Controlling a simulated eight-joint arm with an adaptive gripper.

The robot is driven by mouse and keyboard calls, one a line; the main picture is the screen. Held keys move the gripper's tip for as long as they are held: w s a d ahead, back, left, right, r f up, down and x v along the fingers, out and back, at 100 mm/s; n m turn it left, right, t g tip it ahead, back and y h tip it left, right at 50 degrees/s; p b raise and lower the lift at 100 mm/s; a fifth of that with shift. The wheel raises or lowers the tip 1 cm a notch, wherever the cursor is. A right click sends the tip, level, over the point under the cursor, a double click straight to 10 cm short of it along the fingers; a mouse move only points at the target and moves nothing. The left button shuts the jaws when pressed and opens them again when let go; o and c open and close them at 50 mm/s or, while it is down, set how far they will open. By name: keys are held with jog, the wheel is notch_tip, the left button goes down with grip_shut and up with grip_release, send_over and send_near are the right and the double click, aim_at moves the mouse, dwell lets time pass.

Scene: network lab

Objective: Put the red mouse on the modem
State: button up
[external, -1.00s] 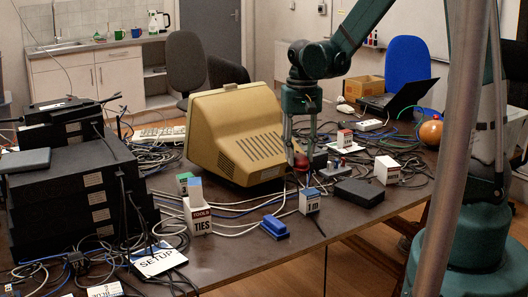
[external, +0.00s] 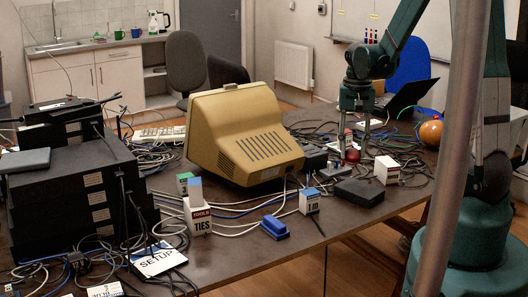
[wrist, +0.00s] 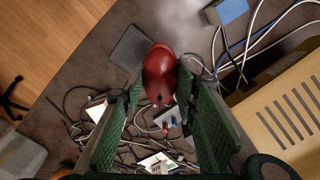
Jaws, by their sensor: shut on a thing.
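The red mouse (external: 352,156) is held between the fingers of my gripper (external: 353,148), which is shut on it. In the wrist view the glossy red mouse (wrist: 160,70) sits between the fingertips (wrist: 158,88) and sticks out beyond them. Its height above the table is hard to judge. A flat dark box (external: 359,193) lies on the table in front of the mouse; it also shows beyond the mouse in the wrist view (wrist: 130,48). I cannot tell whether this box is the modem.
The beige monitor (external: 245,140) stands left of my gripper. A blue-topped box (external: 310,201) and a white box (external: 387,170) stand near the flat dark box. Cables clutter the table behind. An orange ball (external: 431,133) is at the right. A blue stapler-like object (external: 273,227) lies near the front edge.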

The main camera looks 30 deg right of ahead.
jog(key=shift+s+d+f+m, duration=0.1)
jog(key=shift+s+d+m, duration=0.2)
jog(key=shift+d, duration=0.55)
jog(key=shift+s+d+f+m, duration=0.1)
jog(key=shift+s+d, duration=0.25)
jog(key=shift+d, duration=0.5)
jog(key=b, duration=0.1)
send_over(360, 188)
jog(key=shift+w+d+f, duration=0.1)
jog(key=shift+w+f, duration=0.05)
jog(key=shift+f, duration=2.7)
jog(key=shift+f, duration=0.1)
jog(key=shift+f+b, duration=0.4)
jog(key=shift+f, duration=1.6)
jog(key=shift+f, duration=0.2)
jog(key=o, duration=0.9)
jog(key=shift+r, duration=0.25)
